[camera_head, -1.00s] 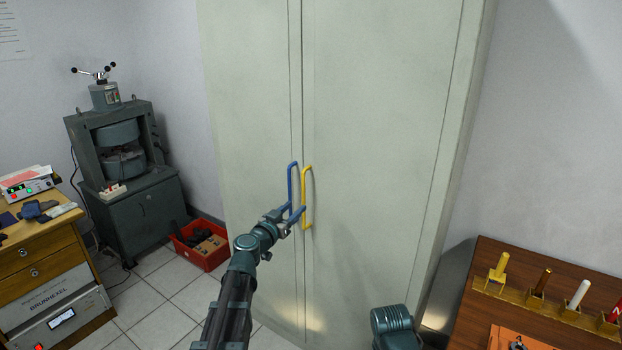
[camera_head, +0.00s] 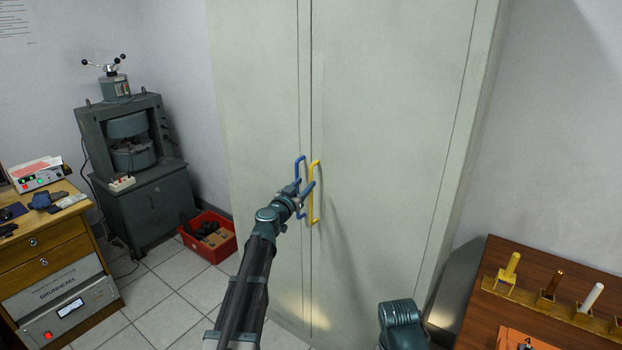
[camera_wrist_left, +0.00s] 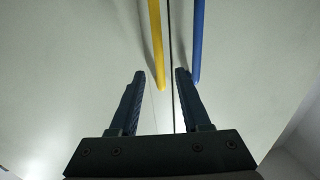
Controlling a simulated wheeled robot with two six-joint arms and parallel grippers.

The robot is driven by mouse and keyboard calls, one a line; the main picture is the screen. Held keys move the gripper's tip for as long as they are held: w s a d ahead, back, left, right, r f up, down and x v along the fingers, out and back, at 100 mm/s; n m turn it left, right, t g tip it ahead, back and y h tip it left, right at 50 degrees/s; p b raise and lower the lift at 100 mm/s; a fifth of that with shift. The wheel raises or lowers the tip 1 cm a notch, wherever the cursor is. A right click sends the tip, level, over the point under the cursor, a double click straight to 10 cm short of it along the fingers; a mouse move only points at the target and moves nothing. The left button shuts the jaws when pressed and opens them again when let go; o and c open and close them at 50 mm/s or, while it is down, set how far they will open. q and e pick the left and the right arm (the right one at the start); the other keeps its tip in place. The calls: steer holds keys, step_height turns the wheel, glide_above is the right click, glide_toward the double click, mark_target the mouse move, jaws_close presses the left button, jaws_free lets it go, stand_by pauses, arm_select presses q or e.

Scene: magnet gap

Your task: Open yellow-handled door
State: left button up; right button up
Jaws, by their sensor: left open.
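The yellow handle (camera_head: 316,212) is an upright bar on the right door (camera_head: 390,120) of a tall grey-green cabinet. The door is shut. A blue handle (camera_head: 299,164) stands just left of it on the other door. My left gripper (camera_head: 304,191) is open in front of the two handles and partly covers them. In the left wrist view, the end of the yellow handle (camera_wrist_left: 155,40) shows between the fingertips of my left gripper (camera_wrist_left: 160,73). The blue handle (camera_wrist_left: 198,40) lies outside the right finger there. Contact cannot be told. My right gripper is out of view.
A wooden table (camera_head: 470,322) with a rack of coloured-handled tools stands at the lower right. A red crate (camera_head: 222,250) sits on the floor left of the cabinet, near a grey press (camera_head: 135,170). A wooden drawer unit (camera_head: 50,250) is at the left.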

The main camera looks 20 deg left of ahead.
mark_target(310, 178)
arm_select(q)
steer(key=w, duration=0.5)
steer(key=shift+w+d, duration=0.35)
steer(key=shift+d, duration=0.05)
jaws_close()
stand_by(0.9)
